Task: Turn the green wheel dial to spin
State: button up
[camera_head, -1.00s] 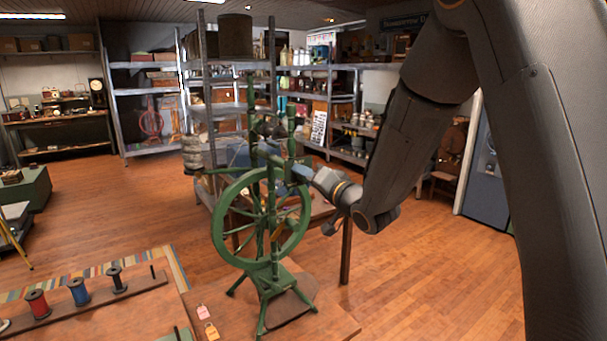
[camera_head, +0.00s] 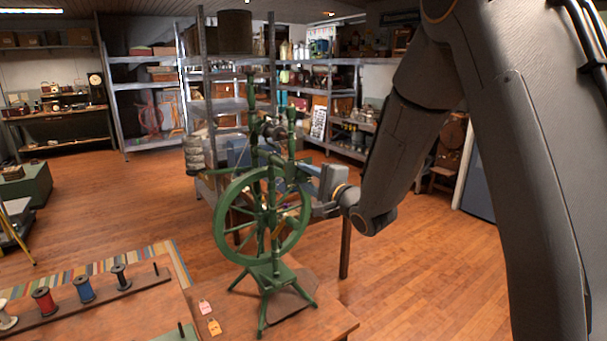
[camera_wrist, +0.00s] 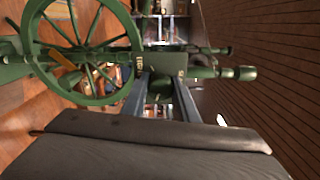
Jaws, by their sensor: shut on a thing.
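A green spinning wheel (camera_head: 223,228) stands upright on a wooden tabletop, with its large spoked wheel facing me. In the wrist view its rim (camera_wrist: 136,30) and spokes show at the upper left, and its green frame runs across the middle. My gripper (camera_head: 304,168) reaches it from the right, beside the upper right of the rim. In the wrist view my gripper (camera_wrist: 161,82) has its two fingers on either side of a small green part of the spinning wheel and is shut on it. The exact contact at the fingertips is partly hidden.
A wooden rack with spools, including a red spool (camera_head: 44,301) and a blue spool (camera_head: 84,289), lies at the lower left. Two small tags (camera_head: 205,307) lie on the tabletop (camera_head: 335,322). Metal shelves (camera_head: 213,100) stand behind. The floor to the right is open.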

jog(key=shift+m, duration=0.7)
jog(key=o, duration=1.1)
jog(key=shift+c, duration=0.2)
jog(key=shift+d, duration=0.1)
jog(key=b+v, duration=0.2)
jog(key=v, duration=0.5)
jog(key=shift+s+d+b, duration=0.15)
jog(key=shift+s+b, duration=0.15)
